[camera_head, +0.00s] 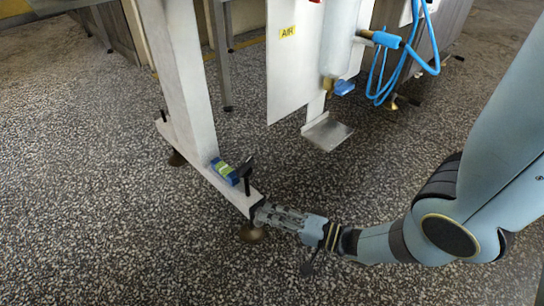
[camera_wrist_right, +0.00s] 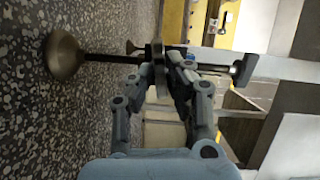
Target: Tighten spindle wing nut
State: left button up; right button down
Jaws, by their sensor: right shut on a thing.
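My right gripper (camera_head: 262,212) reaches in from the right to the near end of the pale machine foot beam (camera_head: 215,178). The threaded spindle (camera_wrist_right: 105,58) runs from a bronze foot pad (camera_wrist_right: 65,56), which also shows on the floor in the head view (camera_head: 252,234). In the right wrist view my right gripper (camera_wrist_right: 170,62) is shut on the dark wing nut (camera_wrist_right: 157,68) on the spindle. The fingers partly hide the nut, and in the head view I cannot make it out. My left gripper is out of view.
A blue spirit level (camera_head: 223,171) lies on the beam beside the dark spindle top (camera_head: 246,172). A metal bracket plate (camera_head: 327,132) hangs below the white AIR panel (camera_head: 292,75). Blue hoses (camera_head: 385,75) hang at upper right. The speckled floor (camera_head: 130,240) is clear around.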

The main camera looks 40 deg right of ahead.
jog(key=shift+w, duration=0.1)
jog(key=c, duration=1.4)
grip_release()
jog(key=shift+o, duration=0.2)
jog(key=v, duration=1.2)
jog(key=shift+o, duration=0.5)
